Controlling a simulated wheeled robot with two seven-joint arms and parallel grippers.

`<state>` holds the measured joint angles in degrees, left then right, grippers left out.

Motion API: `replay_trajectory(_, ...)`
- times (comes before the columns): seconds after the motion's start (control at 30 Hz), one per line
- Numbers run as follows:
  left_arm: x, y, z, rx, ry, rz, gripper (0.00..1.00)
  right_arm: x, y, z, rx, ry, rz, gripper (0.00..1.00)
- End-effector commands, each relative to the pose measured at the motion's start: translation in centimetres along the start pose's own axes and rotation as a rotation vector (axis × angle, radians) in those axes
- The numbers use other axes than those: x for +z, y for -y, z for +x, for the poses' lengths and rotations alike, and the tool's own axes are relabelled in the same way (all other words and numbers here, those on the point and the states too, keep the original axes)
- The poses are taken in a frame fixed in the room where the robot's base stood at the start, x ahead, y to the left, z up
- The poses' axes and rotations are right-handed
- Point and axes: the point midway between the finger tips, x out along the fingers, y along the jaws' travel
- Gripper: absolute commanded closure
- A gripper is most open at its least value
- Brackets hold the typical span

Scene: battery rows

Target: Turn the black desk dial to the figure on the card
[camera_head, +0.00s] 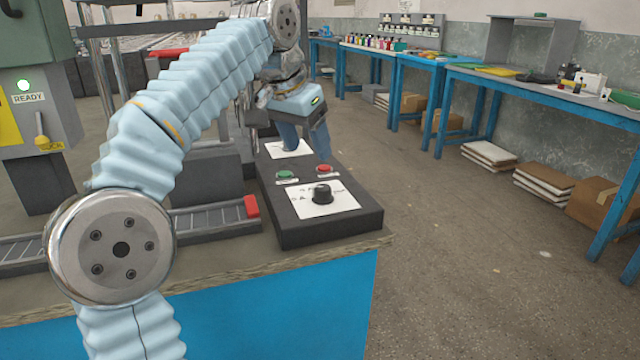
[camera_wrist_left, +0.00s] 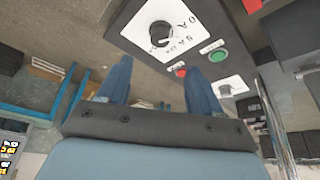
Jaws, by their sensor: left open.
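The black desk dial (camera_head: 322,193) sits on a white scale plate (camera_head: 340,203) at the near end of a dark control box. In the left wrist view the dial (camera_wrist_left: 160,33) lies beyond the fingertips. Letters and small figures are printed around it; I cannot read its setting surely. My left gripper (camera_head: 307,153) is open and empty, its blue fingers pointing down above the box, behind the dial and apart from it. It also shows in the left wrist view (camera_wrist_left: 157,68).
A green button (camera_head: 286,175) and a red button (camera_head: 324,169) lie between dial and gripper. A rail with a red end block (camera_head: 251,206) runs left of the box (camera_head: 330,231). A grey READY panel (camera_head: 40,115) stands at left. Blue tables (camera_head: 540,90) stand across the floor.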

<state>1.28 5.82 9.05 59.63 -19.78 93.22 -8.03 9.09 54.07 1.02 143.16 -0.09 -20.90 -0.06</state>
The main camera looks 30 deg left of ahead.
Motion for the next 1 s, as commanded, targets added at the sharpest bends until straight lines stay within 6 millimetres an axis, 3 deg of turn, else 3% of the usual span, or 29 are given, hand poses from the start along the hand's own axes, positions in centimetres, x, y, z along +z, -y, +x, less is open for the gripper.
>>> replay_trajectory(0.03,0.2,0.0,1.6,0.0,0.005,0.0,0.35,-0.1,-0.4,0.8,0.002,-0.002,0.002,0.57)
replay_trajectory(0.2,0.3,0.0,5.7,0.0,0.004,0.0,0.35,-0.3,-1.3,1.8,0.008,-0.009,0.007,0.57)
replay_trajectory(0.43,0.1,0.0,9.9,0.001,0.003,-0.001,0.35,-0.6,-1.9,2.6,0.013,-0.016,0.012,0.57)
replay_trajectory(0.6,0.1,0.0,11.2,0.001,0.001,-0.001,0.35,-0.6,-2.1,2.8,0.014,-0.017,0.013,0.57)
replay_trajectory(0.9,0.0,0.0,11.4,0.0,0.001,-0.001,0.35,-0.6,-2.1,2.8,0.015,-0.017,0.014,0.57)
replay_trajectory(1.0,0.0,0.0,11.4,0.0,0.001,-0.001,0.49,-0.6,-2.1,2.8,0.015,-0.017,0.014,0.57)
